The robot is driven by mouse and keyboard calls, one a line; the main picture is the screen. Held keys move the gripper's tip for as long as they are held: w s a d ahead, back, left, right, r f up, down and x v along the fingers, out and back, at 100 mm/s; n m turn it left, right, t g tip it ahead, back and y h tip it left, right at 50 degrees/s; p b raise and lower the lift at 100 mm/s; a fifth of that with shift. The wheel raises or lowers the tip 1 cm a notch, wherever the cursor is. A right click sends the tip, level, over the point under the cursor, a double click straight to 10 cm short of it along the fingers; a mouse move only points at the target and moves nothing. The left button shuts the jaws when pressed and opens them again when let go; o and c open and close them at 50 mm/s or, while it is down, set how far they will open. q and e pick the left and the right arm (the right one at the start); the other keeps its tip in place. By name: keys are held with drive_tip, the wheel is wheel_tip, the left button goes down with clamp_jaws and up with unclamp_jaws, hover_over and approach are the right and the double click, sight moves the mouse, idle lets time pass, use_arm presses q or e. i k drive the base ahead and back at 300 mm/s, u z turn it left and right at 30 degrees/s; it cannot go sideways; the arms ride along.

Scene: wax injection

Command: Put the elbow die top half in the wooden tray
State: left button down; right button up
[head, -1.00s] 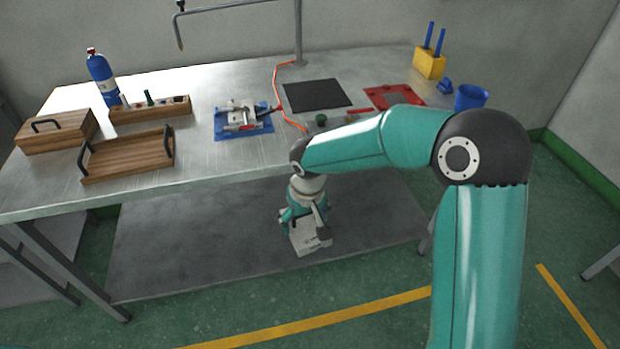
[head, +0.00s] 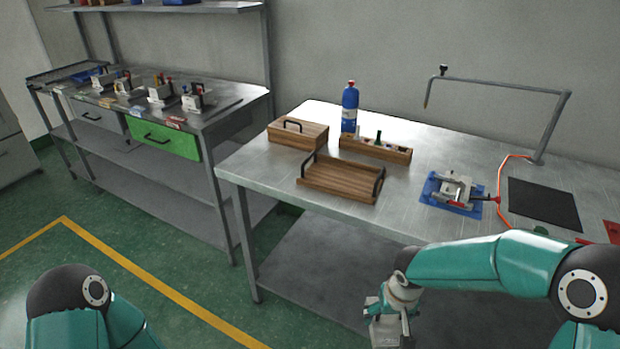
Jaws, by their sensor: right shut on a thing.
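The wooden tray (head: 338,178) lies on the metal table in the head view, with an upright black handle at each end; its floor looks empty. My right gripper (head: 386,308) points down in front of the table's front edge, below the tabletop and to the right of the tray. It is shut on a grey metal block, the elbow die top half (head: 388,333), which is partly cut off by the bottom of the picture. My left arm shows at the lower left, but its gripper is out of view.
A lidded wooden box (head: 297,133), a blue bottle (head: 350,106) and a wooden rack (head: 374,149) stand behind the tray. A blue mat (head: 437,199) with metal parts and a black mat (head: 545,203) lie to the right. A bench (head: 225,115) with several dies stands left.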

sight(342, 177)
drive_tip(key=z, duration=0.45)
drive_tip(key=i, duration=0.15)
drive_tip(key=u, duration=1.65)
drive_tip(key=i, duration=0.8)
drive_tip(key=u, duration=1.45)
drive_tip(key=i, duration=0.15)
drive_tip(key=z, duration=3)
